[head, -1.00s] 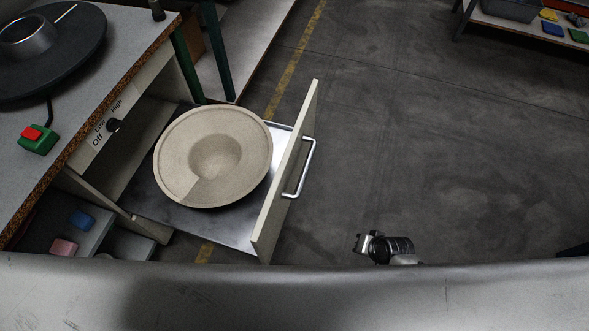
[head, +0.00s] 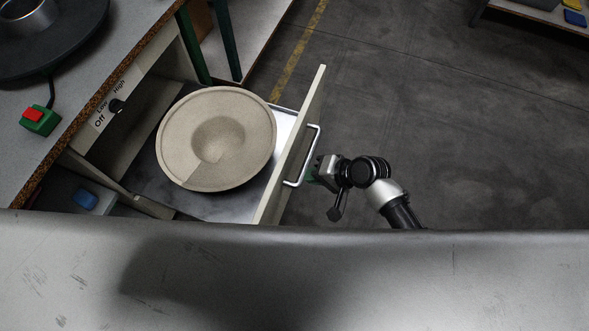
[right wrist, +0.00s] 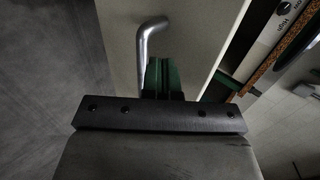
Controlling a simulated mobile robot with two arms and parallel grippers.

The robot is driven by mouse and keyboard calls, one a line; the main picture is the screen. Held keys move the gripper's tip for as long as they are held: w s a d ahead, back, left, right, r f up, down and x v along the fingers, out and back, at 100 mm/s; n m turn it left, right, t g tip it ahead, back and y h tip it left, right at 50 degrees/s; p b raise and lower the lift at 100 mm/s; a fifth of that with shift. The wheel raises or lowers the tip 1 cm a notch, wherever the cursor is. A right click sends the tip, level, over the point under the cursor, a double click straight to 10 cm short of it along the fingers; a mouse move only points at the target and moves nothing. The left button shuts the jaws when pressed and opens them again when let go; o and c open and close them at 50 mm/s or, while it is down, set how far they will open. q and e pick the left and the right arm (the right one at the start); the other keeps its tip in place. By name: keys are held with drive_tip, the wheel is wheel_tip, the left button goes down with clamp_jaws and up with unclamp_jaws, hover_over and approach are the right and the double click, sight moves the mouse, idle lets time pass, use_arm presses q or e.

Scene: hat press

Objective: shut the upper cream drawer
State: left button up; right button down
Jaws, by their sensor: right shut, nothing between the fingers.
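The upper cream drawer (head: 291,150) is pulled out, with its front standing well away from the bench. It has a silver bar handle (head: 305,158), and a beige felt hat (head: 217,138) lies in it. My right gripper (head: 316,172) is at the outer side of the drawer front, close by the handle's lower end. In the right wrist view its green fingers (right wrist: 162,76) are shut and empty, near the handle (right wrist: 142,45) and the cream front (right wrist: 190,40). Whether they touch the front I cannot tell. My left gripper is not in view.
The bench top (head: 65,85) at left carries a dark round plate (head: 60,50) and a green box with a red button (head: 40,119). A knob (head: 116,105) is on the bench's front panel. Open floor (head: 440,130) lies to the right.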

sight(285, 172)
drive_tip(key=a, duration=0.1)
drive_tip(key=w+a, duration=0.1)
drive_tip(key=a, duration=0.1)
drive_tip(key=a+f, duration=0.1)
drive_tip(key=a, duration=0.1)
drive_tip(key=shift+w, duration=0.3)
drive_tip(key=shift+p, duration=0.3)
